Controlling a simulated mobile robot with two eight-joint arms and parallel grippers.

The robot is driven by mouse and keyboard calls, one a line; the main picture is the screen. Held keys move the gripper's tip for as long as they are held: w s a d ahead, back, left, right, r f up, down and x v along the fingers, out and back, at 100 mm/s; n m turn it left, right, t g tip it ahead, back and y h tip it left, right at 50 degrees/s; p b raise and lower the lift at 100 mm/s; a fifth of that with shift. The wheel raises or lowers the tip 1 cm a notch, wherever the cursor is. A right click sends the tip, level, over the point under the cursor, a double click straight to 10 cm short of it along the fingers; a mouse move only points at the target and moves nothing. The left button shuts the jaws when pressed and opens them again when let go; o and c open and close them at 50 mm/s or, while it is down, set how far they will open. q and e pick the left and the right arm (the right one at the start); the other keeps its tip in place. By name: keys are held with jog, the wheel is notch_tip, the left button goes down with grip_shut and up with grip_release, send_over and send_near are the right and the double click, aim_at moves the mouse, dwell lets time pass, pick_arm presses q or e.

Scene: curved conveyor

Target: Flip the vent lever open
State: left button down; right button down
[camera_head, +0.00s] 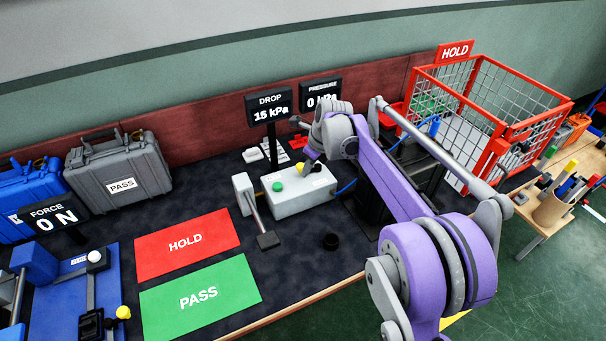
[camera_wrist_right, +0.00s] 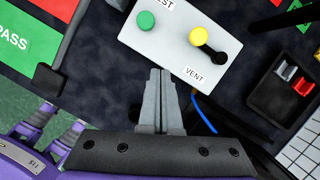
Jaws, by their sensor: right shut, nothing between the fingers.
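The vent lever shows in the right wrist view as a yellow knob (camera_wrist_right: 198,36) joined to a short black arm (camera_wrist_right: 213,51), which slants down to the right above the VENT label. It sits on a pale control box (camera_wrist_right: 172,38), beside a green button (camera_wrist_right: 146,20). In the head view the box (camera_head: 290,200) stands mid-table, with the yellow knob (camera_head: 299,168) partly in view. My right gripper (camera_wrist_right: 160,73) is shut and empty. Its fingertips are over the box's near edge, to the lower left of the lever and apart from it. My left gripper is not in view.
A DROP display (camera_head: 270,104) reads 15 kPa behind the box; a PRESSURE display (camera_head: 320,90) reads 0 kPa. Red HOLD (camera_head: 187,246) and green PASS (camera_head: 201,298) mats lie left. A red wire basket (camera_head: 500,140) stands right. A blue hose (camera_wrist_right: 204,120) runs beside my right gripper.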

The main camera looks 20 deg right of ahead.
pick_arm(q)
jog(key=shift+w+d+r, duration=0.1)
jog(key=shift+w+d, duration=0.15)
pick_arm(e)
jog(key=v, duration=0.5)
jog(key=shift+a+r, duration=0.2)
